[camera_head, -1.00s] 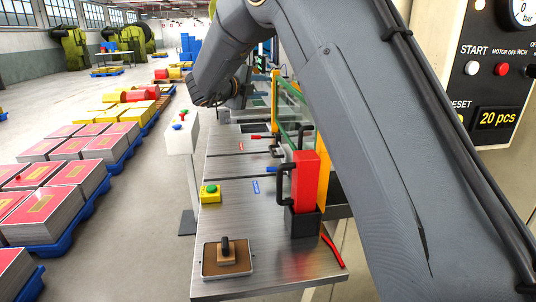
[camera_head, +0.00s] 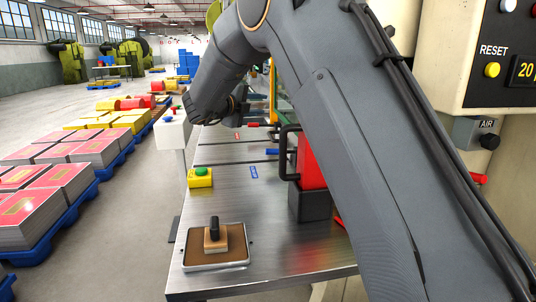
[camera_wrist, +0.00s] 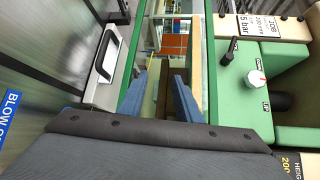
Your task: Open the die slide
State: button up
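My gripper (camera_wrist: 158,100) shows in the wrist view with two blue fingers spread apart and nothing seen between them. A black bar handle (camera_wrist: 104,56) on a light grey part stands left of the fingers, apart from them. In the head view my arm hides the fingertips. On the steel table, a red-gripped lever (camera_head: 246,125) and a blue-gripped lever (camera_head: 272,151) lie beside small red and blue labels. A red block (camera_head: 312,165) with a black handle stands right of them. I cannot tell which part is the die slide.
A yellow box with a green button (camera_head: 200,177) and a tray (camera_head: 216,262) with a black-knobbed block rest on the table's left side. A control panel (camera_head: 503,55) stands at right. A green machine part with a knob (camera_wrist: 256,80) lies right of my fingers.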

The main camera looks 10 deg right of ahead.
jog(key=w+f+b, duration=0.1)
jog(key=f+b, duration=0.3)
jog(key=w+f+b, duration=0.1)
jog(key=f+b, duration=0.3)
jog(key=f, duration=0.1)
jog(key=w+f+b, duration=0.2)
jog(key=f+b, duration=0.2)
jog(key=f, duration=0.1)
jog(key=shift+f+b, duration=0.1)
jog(key=shift+b, duration=0.2)
jog(key=shift+b+x, duration=0.65)
jog(key=shift+x, duration=3.25)
grip_shut()
